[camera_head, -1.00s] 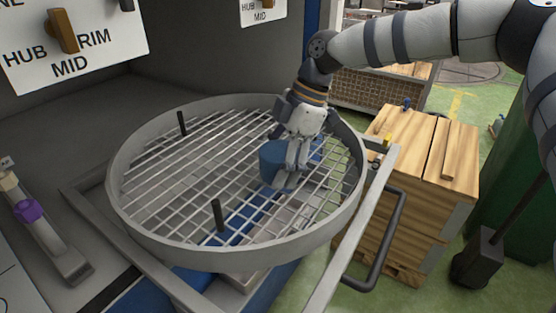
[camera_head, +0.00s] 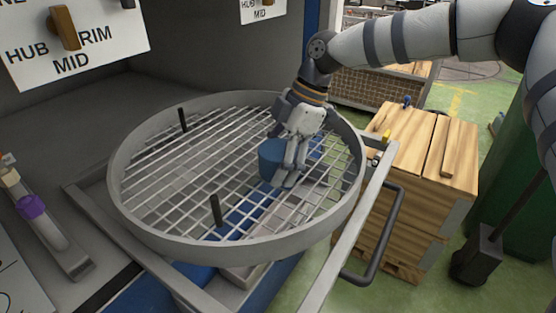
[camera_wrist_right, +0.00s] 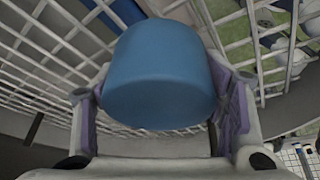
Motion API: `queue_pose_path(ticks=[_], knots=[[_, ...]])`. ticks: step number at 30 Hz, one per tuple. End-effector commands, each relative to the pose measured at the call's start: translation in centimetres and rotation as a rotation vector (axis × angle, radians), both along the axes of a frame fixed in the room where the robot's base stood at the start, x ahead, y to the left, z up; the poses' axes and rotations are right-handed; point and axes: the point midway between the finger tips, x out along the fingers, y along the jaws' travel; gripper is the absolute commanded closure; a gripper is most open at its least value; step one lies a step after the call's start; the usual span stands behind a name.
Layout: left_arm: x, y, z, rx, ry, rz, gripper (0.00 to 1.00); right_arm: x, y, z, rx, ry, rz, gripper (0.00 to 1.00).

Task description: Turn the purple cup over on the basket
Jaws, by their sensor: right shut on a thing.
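A blue cup (camera_head: 270,159) is on the round wire basket (camera_head: 150,235), right of its middle. No purple cup shows clearly; the cup in my right gripper (camera_head: 284,163) looks blue. That gripper reaches down from the upper right and is shut on the cup. In the right wrist view the blue cup (camera_wrist_right: 160,75) sits between the two fingers, with purple pads at its sides. Its open end is not clearly seen, so I cannot tell which way up it is. The fingers hide part of the cup in the head view. My left gripper is not in view.
Two dark posts (camera_head: 216,211) rise from the mesh. A grey frame with a dark handle (camera_head: 387,235) runs along the basket's right side. A wooden crate (camera_head: 405,150) stands to the right. A rail with a purple band (camera_head: 33,207) lies at left.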

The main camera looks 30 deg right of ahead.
Motion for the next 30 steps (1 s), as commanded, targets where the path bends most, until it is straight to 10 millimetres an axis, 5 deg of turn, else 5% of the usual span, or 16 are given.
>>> queue_pose_path(ticks=[1,10,12,19,20,22,30], knots=[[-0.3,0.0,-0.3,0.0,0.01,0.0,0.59,-0.4,-0.2,-1.7,-0.011,0.026,0.005,0.71],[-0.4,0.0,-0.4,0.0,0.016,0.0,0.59,-0.5,-0.3,-2.5,-0.014,0.03,0.008,0.69],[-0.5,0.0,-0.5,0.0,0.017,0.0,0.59,-0.5,-0.3,-2.6,-0.014,0.031,0.009,0.8],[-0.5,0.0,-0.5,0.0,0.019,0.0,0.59,-0.5,-0.3,-2.8,-0.014,0.033,0.009,0.78],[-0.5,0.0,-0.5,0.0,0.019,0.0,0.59,-0.5,-0.3,-2.8,-0.014,0.033,0.009,0.25],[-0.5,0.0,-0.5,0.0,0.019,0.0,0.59,-0.5,-0.3,-2.8,-0.013,0.033,0.008,0.09],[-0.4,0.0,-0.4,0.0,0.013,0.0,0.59,-0.5,-0.4,-2.3,-0.013,0.028,0.004,0.05]])
